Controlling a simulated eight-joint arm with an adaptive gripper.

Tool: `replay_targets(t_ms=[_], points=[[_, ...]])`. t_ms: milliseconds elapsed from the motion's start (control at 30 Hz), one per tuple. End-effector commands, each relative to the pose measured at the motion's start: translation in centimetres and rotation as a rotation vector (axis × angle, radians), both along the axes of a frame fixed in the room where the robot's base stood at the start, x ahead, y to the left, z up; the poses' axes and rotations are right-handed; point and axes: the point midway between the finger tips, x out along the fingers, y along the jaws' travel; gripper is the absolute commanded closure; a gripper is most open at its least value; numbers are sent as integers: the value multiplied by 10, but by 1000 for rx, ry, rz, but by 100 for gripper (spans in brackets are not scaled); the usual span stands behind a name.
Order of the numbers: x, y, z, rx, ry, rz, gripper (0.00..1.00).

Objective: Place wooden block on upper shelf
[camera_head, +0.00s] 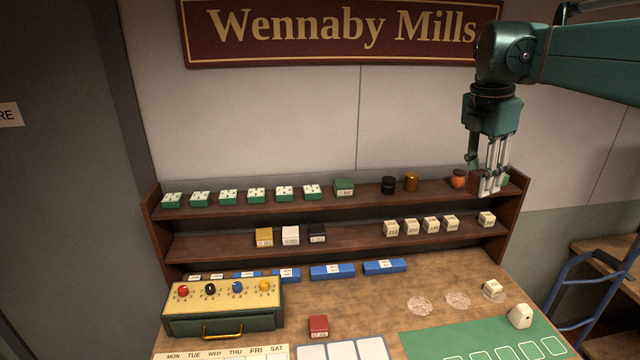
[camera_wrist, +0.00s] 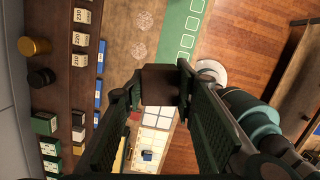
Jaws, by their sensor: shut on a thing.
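My gripper (camera_head: 492,188) is at the right end of the upper shelf (camera_head: 434,189), fingers pointing down. In the wrist view, my gripper (camera_wrist: 159,90) is shut on a dark brown wooden block (camera_wrist: 160,78), which sits between the fingertips. In the head view, a brown patch of the block (camera_head: 474,181) shows beside the fingers, and the fingers hide the rest. I cannot tell whether the block touches the shelf. A red-orange pot (camera_head: 458,178) stands just left of it.
The upper shelf also holds several green-and-white boxes (camera_head: 256,195), a green box (camera_head: 344,187), a black jar (camera_head: 388,185) and an amber jar (camera_head: 411,181). Cream blocks (camera_head: 432,224) stand on the lower shelf. A control box (camera_head: 222,305) and green mat (camera_head: 480,340) lie on the counter.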

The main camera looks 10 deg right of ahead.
Motion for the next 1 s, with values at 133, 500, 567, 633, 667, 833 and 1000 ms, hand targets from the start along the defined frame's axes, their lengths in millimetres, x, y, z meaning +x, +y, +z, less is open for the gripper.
replay_targets(t_ms=[133,500,567,633,667,833,1000], points=[[26,-7,8,0,0,-14,85],[90,-23,18,1,0,-53,85],[100,-25,19,1,0,-60,85],[112,-28,20,1,0,-68,85],[117,-30,20,1,0,-71,85],[146,-36,21,1,0,-89,85],[174,-42,20,1,0,-107,85]])
